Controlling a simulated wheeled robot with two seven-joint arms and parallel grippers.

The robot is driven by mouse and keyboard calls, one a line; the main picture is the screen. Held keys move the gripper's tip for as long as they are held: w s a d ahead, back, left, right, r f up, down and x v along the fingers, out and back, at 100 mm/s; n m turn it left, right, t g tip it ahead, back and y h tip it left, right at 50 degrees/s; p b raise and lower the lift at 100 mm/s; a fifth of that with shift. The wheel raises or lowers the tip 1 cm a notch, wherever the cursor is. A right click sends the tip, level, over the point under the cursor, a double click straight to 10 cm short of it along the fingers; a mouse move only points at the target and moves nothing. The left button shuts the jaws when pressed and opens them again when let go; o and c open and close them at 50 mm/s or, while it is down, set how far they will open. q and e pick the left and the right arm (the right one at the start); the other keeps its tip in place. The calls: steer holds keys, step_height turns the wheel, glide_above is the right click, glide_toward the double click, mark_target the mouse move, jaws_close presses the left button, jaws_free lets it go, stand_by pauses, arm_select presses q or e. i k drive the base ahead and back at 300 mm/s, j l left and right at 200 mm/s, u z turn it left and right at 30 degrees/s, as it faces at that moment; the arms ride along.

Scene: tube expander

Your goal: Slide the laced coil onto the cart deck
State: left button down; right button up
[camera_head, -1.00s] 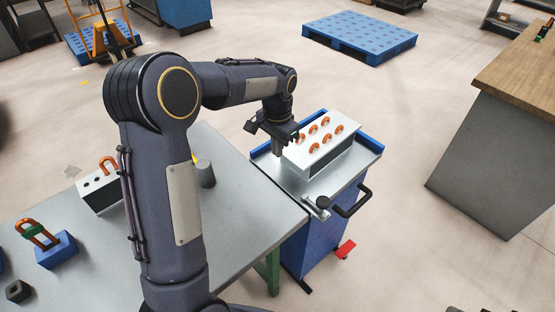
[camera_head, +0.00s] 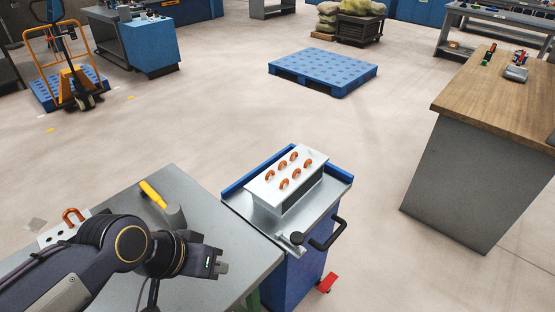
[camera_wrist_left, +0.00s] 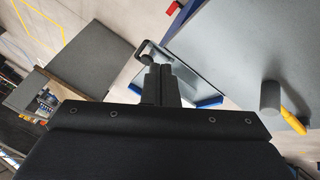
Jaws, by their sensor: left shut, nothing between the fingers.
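The laced coil (camera_head: 281,180), a pale metal block with several orange-copper bends on top, rests on the grey cart deck (camera_head: 322,207) in the head view. Blue edges (camera_head: 343,176) border the deck behind and beside it. My left gripper (camera_head: 220,267) is shut and empty over the table, to the left of the cart and apart from the coil. In the left wrist view the two fingers (camera_wrist_left: 160,82) are together, with part of the cart behind them. The coil is not clearly visible there. My right gripper is not in view.
The grey table (camera_head: 195,195) stands left of the cart and holds a hammer-like tool with a yellow handle (camera_head: 153,194). A black handle (camera_head: 328,236) sticks out from the cart's front. A wooden-topped bench (camera_head: 500,95) stands at the right; open floor lies between.

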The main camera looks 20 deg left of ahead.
mark_target(279, 188)
steer(key=i+l, duration=0.15)
steer(key=l, duration=0.2)
steer(key=i+l+u, duration=0.15)
steer(key=l, duration=0.15)
steer(key=i+l, duration=0.15)
steer(key=l, duration=0.2)
steer(key=i+l+u, duration=0.15)
steer(key=l, duration=0.2)
steer(key=i+u, duration=0.2)
steer(key=i, duration=0.6)
